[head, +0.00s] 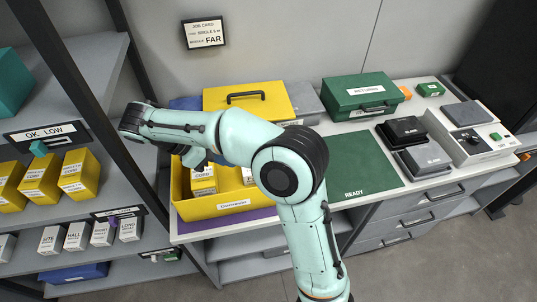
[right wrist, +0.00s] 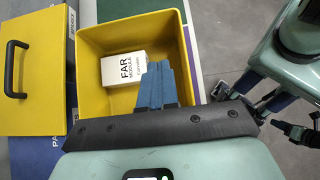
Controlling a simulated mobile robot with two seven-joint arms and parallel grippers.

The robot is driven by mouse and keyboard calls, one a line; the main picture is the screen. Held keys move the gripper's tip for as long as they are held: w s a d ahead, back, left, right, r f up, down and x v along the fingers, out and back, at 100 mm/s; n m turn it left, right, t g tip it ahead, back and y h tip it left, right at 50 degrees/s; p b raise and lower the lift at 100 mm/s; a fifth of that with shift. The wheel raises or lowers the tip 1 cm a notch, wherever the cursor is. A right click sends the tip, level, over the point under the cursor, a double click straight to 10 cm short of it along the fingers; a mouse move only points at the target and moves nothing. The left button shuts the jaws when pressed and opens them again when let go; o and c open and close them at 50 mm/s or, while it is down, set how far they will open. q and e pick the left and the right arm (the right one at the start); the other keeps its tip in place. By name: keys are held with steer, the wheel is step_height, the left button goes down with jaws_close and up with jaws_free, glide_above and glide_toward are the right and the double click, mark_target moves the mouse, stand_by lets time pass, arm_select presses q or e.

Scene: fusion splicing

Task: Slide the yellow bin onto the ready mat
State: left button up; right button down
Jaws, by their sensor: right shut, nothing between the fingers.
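The yellow bin (head: 262,207) stands on a purple mat (head: 225,224) at the left end of the bench, left of the ready mat. A yellow-and-white box (head: 203,179) shows inside it. In the right wrist view the bin (right wrist: 118,30) holds a white box labelled FAR module (right wrist: 123,69). The green ready mat (head: 362,168) lies bare, partly behind my right arm. My right gripper (head: 194,158) is shut and empty over the bin; its blue fingers (right wrist: 158,82) point into it beside the white box. My left gripper (right wrist: 272,103) shows small at the wrist view's right; its jaws are unclear.
A yellow case (head: 247,100) with a black handle stands behind the bin. A green case (head: 360,97) stands behind the ready mat. Black and grey devices (head: 402,131) sit to its right. Shelves with boxes (head: 80,173) are at the left.

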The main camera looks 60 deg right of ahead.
arm_select(q)
steer(key=f+b, duration=0.1)
steer(key=s+f+b, duration=0.1)
steer(key=shift+a+f+b, duration=0.1)
steer(key=shift+f+b, duration=0.2)
steer(key=shift+f, duration=0.1)
arm_select(e)
steer(key=s+d+r+x, duration=0.1)
steer(key=s+r+x, duration=0.1)
steer(key=x, duration=1)
steer(key=shift+d+f, duration=0.2)
steer(key=shift+f, duration=0.05)
arm_select(q)
steer(key=shift+r, duration=0.1)
arm_select(e)
steer(key=shift+s, duration=0.1)
